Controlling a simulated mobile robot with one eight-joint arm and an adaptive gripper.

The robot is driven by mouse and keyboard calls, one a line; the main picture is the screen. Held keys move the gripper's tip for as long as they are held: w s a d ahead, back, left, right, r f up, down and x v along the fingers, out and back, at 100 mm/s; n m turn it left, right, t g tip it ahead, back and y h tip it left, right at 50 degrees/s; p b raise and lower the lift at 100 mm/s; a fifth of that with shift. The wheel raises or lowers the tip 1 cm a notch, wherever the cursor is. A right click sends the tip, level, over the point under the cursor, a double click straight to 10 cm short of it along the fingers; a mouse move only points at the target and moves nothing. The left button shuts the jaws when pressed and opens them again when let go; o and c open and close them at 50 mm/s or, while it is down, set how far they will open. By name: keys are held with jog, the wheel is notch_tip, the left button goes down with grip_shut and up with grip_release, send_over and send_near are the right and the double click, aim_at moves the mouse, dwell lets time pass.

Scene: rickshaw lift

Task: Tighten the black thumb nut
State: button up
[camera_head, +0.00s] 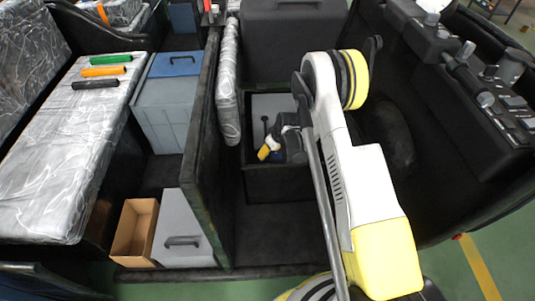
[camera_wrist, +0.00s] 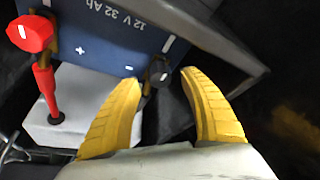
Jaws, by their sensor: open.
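The black thumb nut (camera_wrist: 158,74) shows in the wrist view beside the minus mark of a blue battery (camera_wrist: 110,38). My gripper (camera_wrist: 160,80) is open, with its two yellow fingers apart and the nut showing between their tips. I cannot tell how deep the fingertips sit relative to the nut or whether either touches it. In the head view, my gripper (camera_head: 266,151) reaches into a dark compartment (camera_head: 285,190), and my arm hides much of it. I cannot make out the nut there.
A red knob (camera_wrist: 30,34) and a red upright piece (camera_wrist: 45,88) stand at the wrist view's left. A dark wall edge (camera_wrist: 215,40) runs close to the right finger. In the head view, a padded partition (camera_head: 228,85) stands just left of my gripper.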

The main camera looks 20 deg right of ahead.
jog(key=v, duration=0.9)
jog(key=shift+r, duration=0.2)
jog(key=s+r+m, duration=0.1)
jog(key=s+r, duration=0.2)
jog(key=r, duration=0.5)
jog(key=s+a+r+m+t+h, duration=0.1)
jog(key=s+r, duration=0.3)
jog(key=r, duration=0.4)
jog(key=s+r+m, duration=0.1)
jog(key=s+r, duration=0.2)
jog(key=r, duration=0.5)
jog(key=s+r+m+t, duration=0.1)
jog(key=s+r, duration=0.2)
jog(key=s, duration=0.7)
jog(key=s+r+m+t+h, duration=0.1)
jog(key=s+r, duration=0.2)
jog(key=s, duration=0.7)
jog(key=shift+a+r, duration=0.35)
jog(key=shift+a, duration=0.1)
jog(key=shift+w, duration=0.1)
